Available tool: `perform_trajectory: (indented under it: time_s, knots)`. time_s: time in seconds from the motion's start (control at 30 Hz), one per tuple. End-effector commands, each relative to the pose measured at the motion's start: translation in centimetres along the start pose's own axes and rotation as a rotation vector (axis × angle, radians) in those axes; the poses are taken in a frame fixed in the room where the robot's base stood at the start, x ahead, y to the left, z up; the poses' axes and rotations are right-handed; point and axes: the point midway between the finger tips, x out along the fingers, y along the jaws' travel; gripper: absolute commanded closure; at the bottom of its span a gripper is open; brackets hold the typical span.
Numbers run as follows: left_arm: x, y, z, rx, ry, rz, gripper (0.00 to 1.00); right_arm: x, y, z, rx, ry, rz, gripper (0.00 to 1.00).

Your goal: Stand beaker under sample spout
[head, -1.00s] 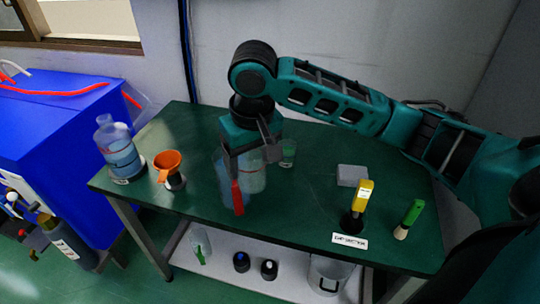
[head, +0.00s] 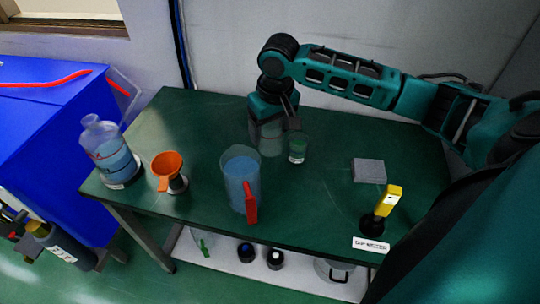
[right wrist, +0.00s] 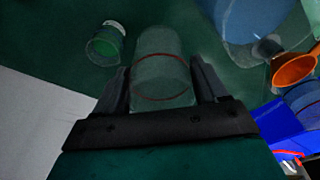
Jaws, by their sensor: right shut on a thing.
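A clear beaker (head: 269,138) with a thin red ring is at the far middle of the green table in the head view. My right gripper (head: 271,114) is shut on it from behind. In the right wrist view the beaker (right wrist: 161,68) sits between the two fingers of my right gripper (right wrist: 164,86). I cannot tell whether its base touches the table. My left gripper is not in view. I cannot make out a sample spout in either view.
A small glass (head: 298,149) with green contents stands close right of the beaker. A pitcher (head: 240,172) with a red handle stands in front.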

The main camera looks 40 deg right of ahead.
Motion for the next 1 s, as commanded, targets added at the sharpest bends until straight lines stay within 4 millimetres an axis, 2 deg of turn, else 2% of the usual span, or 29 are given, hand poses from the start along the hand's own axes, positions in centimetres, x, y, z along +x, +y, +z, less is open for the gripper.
perform_trajectory:
  time_s: [0.03, 0.13, 0.43, 0.63, 1.0]
  knots:
    - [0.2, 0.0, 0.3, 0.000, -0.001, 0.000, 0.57, 1.6, 0.0, 0.3, 0.000, -0.003, 0.001, 0.59]
    - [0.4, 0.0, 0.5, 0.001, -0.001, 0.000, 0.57, 3.5, 0.0, 0.6, 0.000, -0.002, 0.000, 0.59]
    - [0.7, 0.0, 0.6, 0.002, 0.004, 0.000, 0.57, 5.9, 0.0, 0.9, 0.001, -0.001, 0.000, 0.59]
    - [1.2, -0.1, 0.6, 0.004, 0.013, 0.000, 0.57, 8.9, -0.1, 1.4, 0.000, -0.001, 0.000, 0.59]
    - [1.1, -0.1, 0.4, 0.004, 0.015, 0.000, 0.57, 9.4, -0.1, 1.4, 0.000, 0.001, -0.001, 0.59]
